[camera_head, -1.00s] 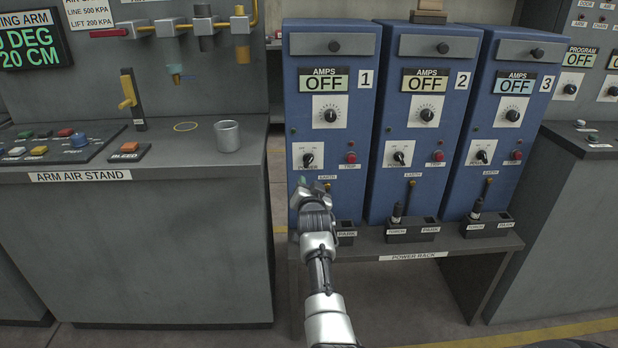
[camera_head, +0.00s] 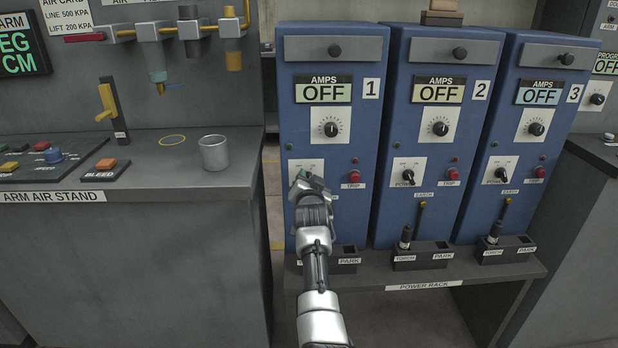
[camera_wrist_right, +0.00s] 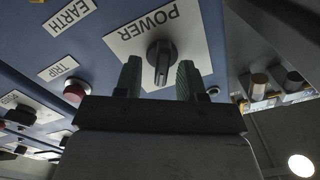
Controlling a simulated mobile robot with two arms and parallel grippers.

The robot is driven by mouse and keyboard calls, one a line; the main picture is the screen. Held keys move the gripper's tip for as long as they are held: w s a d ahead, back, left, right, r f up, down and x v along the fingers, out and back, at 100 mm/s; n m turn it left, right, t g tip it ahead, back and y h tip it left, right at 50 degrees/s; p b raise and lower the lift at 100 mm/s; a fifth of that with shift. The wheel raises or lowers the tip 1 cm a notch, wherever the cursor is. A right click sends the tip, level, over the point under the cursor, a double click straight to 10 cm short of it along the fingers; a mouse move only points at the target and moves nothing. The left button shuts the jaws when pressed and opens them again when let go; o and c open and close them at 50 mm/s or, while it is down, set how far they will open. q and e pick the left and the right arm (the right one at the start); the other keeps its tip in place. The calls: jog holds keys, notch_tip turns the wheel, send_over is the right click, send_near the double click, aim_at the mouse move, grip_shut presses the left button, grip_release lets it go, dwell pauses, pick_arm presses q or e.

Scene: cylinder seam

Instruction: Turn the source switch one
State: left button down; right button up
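Source one is the left blue cabinet (camera_head: 312,122) marked 1, and its AMPS display (camera_head: 323,90) reads OFF. My right gripper (camera_head: 310,180) is in front of its lower left panel and hides the power switch there in the head view. In the right wrist view the dark power switch knob (camera_wrist_right: 161,60) sits on a white plate marked POWER (camera_wrist_right: 135,37). The two green fingers of my right gripper (camera_wrist_right: 159,70) are open, one on each side of the knob, with gaps between. Contact with the knob does not show. My left gripper is not in view.
A red TRIP button (camera_head: 354,176) is just right of the gripper; it also shows in the wrist view (camera_wrist_right: 76,91). Cabinets 2 (camera_head: 441,130) and 3 (camera_head: 525,130) read OFF. A metal cup (camera_head: 214,153) stands on the air stand (camera_head: 225,190) at left.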

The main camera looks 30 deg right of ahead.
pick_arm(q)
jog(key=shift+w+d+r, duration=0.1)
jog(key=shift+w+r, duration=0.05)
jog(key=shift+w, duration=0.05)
pick_arm(e)
jog(key=shift+w, duration=0.1)
jog(key=shift+r, duration=0.1)
grip_shut()
